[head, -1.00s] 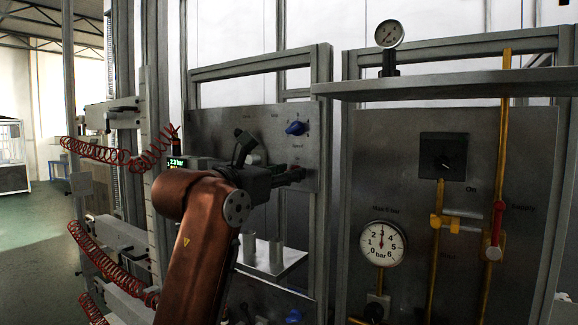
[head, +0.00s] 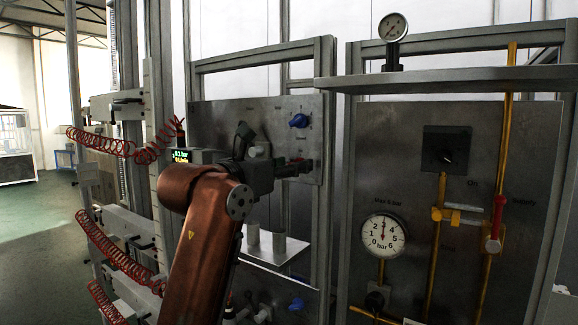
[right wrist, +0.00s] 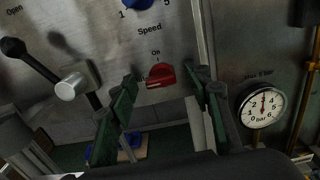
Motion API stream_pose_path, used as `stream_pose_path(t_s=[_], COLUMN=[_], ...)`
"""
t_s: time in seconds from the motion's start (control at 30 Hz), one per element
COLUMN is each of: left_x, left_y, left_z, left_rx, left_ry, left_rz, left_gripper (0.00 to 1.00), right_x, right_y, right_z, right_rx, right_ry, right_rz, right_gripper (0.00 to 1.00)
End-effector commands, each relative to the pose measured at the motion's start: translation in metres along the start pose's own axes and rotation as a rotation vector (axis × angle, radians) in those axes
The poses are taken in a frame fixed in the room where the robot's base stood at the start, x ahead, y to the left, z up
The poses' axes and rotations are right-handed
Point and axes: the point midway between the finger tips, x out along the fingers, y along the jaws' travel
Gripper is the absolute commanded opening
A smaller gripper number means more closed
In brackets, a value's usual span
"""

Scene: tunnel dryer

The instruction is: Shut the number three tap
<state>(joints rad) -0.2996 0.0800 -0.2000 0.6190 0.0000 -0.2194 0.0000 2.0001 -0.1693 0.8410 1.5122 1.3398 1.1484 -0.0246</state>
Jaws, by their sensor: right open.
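My right gripper (head: 298,168) is at the left steel panel (head: 215,120), just under a blue speed knob (head: 299,121). In the right wrist view its two dark green fingers (right wrist: 165,92) are apart. A red switch (right wrist: 160,75), marked "On" above, shows between them, and nothing is seen held. A black ball-ended lever (right wrist: 35,65) on a metal hub (right wrist: 72,86) is left of the fingers, below the word "Open". In the head view a dark lever (head: 243,140) stands behind my wrist. No number three can be read on any tap. My left gripper is not in view.
A small green display (head: 181,156) reads about 0.1 bar. The right panel has a pressure gauge (head: 383,235), yellow pipes (head: 437,260) and a red-handled valve (head: 496,222). A shelf (head: 440,82) juts out above it. Red coiled hoses (head: 110,250) hang at left.

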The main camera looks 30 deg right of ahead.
Motion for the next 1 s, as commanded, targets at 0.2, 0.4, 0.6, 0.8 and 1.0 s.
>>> stream_pose_path(t_s=[0.2, 0.4, 0.6, 0.8, 1.0], left_x=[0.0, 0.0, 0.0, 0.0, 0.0], left_y=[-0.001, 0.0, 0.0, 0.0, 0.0], left_z=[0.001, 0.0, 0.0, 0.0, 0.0], left_rx=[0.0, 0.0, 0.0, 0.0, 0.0], left_ry=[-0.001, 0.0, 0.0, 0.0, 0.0], left_rz=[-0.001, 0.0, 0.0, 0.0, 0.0], left_gripper=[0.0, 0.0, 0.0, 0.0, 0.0], right_x=[-0.017, -0.058, -0.097, -0.117, -0.121], right_y=[0.0, 0.001, 0.0, 0.0, 0.0], right_z=[0.001, 0.001, 0.001, 0.0, 0.0], right_rx=[0.0, 0.0, 0.0, 0.0, 0.0], right_ry=[-0.002, -0.003, -0.002, -0.001, 0.0], right_rz=[0.001, 0.003, 0.002, 0.0, 0.0], right_gripper=[0.45, 0.45, 0.45, 0.45, 0.45])
